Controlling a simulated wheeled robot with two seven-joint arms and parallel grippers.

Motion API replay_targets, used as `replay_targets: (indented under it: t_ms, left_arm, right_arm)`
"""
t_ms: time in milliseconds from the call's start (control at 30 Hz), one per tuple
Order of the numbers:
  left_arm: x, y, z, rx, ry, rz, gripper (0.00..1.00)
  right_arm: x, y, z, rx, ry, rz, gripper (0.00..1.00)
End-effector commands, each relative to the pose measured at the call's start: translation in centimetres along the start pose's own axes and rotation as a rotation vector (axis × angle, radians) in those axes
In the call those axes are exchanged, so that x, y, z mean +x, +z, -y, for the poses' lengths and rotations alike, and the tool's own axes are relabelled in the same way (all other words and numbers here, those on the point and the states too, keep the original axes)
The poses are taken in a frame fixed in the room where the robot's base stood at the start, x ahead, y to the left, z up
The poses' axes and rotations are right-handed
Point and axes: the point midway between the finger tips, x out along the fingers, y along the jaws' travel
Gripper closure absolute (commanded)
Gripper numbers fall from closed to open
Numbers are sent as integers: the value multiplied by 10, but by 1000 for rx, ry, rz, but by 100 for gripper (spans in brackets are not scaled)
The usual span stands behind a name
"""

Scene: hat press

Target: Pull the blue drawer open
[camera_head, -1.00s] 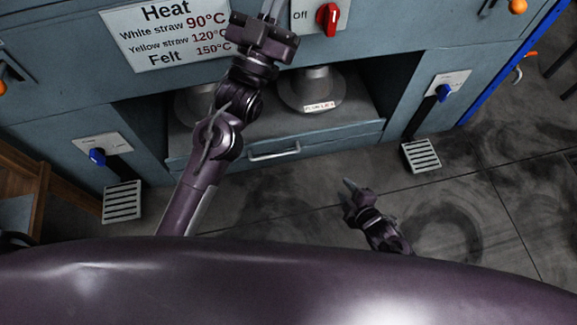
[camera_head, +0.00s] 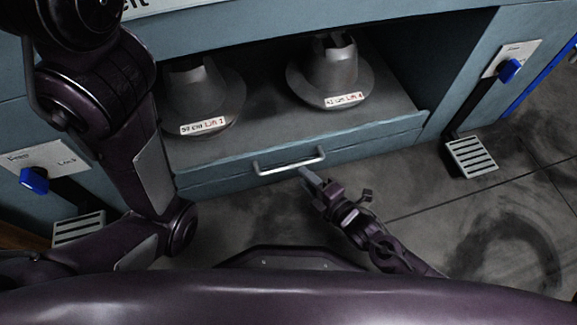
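The blue-grey drawer (camera_head: 385,142) has a wide front low in the press cabinet, with a metal bar handle (camera_head: 262,171) at its middle. Two grey metal hat forms with paper labels stand behind the front, a left one (camera_head: 208,97) and a right one (camera_head: 330,75). My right gripper (camera_head: 307,174) is at the handle, its fingertips close to the bar's right part. I cannot tell whether they touch the bar or how far they are apart. My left arm rises at the left side of the picture, and its gripper is out of view.
Blue levers stand at the left (camera_head: 34,180) and right (camera_head: 509,70), with slotted pedals (camera_head: 471,157) near the floor below them. The dark floor (camera_head: 430,205) at the right front is clear. The cabinet's upper front overhangs the recess.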

Motion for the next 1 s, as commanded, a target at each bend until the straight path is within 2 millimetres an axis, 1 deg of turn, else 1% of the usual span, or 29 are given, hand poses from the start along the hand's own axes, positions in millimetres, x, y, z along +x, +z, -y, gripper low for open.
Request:
replay_targets:
  t_ms: [33, 100, 200, 333, 500, 733, 767, 1000]
  left_arm:
    - [-10, -2, -1, 0, 0, 1, 100]
    - [-18, -4, -2, 0, 0, 2, 100]
    - [-27, -7, -3, 0, 0, 2, 100]
    - [-36, -9, -5, 0, 0, 2, 100]
    - [-40, -10, -5, 0, 0, 2, 100]
    - [-39, -10, -5, -1, 0, 2, 100]
    - [-39, -10, -5, -1, 0, 2, 100]
    - [-39, -10, -5, -1, 0, 2, 100]
  right_arm:
    - [10, 0, 3, 0, 5, -1, 66]
    - [22, 0, 4, 0, 5, 0, 66]
    - [39, 0, 4, 0, 4, 0, 66]
    - [55, 0, 3, 0, 3, 0, 66]
    - [65, 0, 1, 1, 1, 0, 66]
    - [65, 0, -1, 1, 0, 0, 66]
    - [65, 0, 0, 1, 0, 0, 67]
    - [65, 0, 0, 1, 0, 0, 98]
